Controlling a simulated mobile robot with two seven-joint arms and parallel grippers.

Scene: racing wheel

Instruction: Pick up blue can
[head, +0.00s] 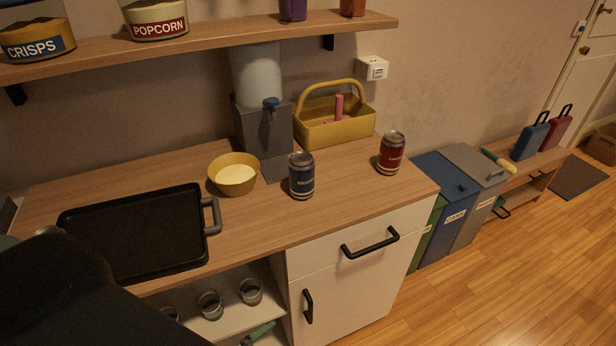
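The blue can (301,176) stands upright on the wooden counter, near its front edge and right of the yellow bowl. Neither gripper shows in the head view. A dark shape at the lower left, likely part of my own arm, covers the counter's front left corner. Nothing is touching the can.
A red can (391,153) stands to the right. A yellow bowl (233,175), a grey dispenser (262,138) and a yellow caddy (335,131) are nearby. A black tray (135,235) lies left. A shelf (220,37) overhangs the back. The counter before the cans is clear.

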